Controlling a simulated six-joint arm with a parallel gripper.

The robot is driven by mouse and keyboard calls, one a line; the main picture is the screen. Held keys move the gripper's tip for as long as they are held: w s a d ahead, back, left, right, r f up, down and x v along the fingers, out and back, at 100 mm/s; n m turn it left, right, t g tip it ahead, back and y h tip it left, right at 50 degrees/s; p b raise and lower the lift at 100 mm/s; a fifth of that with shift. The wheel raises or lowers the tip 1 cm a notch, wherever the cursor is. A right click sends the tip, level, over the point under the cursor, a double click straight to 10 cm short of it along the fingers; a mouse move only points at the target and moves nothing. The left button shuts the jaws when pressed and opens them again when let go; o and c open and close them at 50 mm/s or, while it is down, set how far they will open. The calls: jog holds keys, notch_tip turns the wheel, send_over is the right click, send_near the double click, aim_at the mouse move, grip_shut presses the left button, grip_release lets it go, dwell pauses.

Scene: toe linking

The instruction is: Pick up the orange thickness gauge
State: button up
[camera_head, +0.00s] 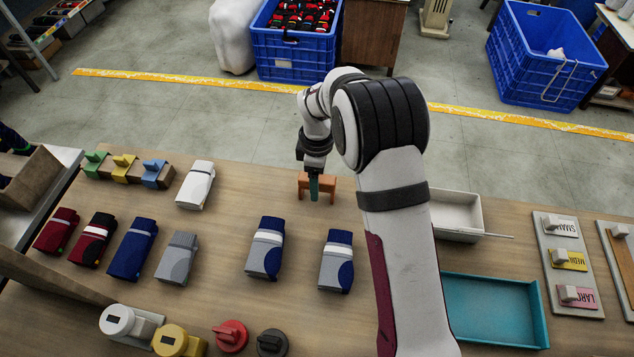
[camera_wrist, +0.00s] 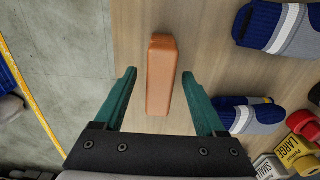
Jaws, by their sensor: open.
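The orange thickness gauge (camera_head: 327,187) stands near the far edge of the wooden table in the head view, partly hidden behind my gripper (camera_head: 314,186). In the wrist view the gauge (camera_wrist: 161,75) shows from above as a long orange block. My gripper (camera_wrist: 163,103) has teal fingers that are open. The lower end of the gauge lies between the fingertips, with a gap on both sides. The gripper holds nothing.
Two blue-and-grey socks (camera_head: 266,247) lie nearer on the table (camera_head: 215,318). Green, yellow and blue blocks (camera_head: 124,169) and a white folded sock (camera_head: 195,185) are to the left. A white tray (camera_head: 457,214) and a teal tray (camera_head: 494,310) are to the right.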

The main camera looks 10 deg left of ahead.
jog(key=shift+f, duration=0.1)
grip_shut()
dwell(0.4)
notch_tip(320, 180, up, 5)
jog(key=shift+f, duration=0.1)
jog(key=s+d+r, duration=0.2)
jog(key=d+r, duration=0.5)
jog(key=d, duration=0.4)
notch_tip(320, 180, up, 7)
jog(key=shift+w+d, duration=0.2)
jog(key=shift+d, duration=0.1)
jog(key=shift+f, duration=0.15)
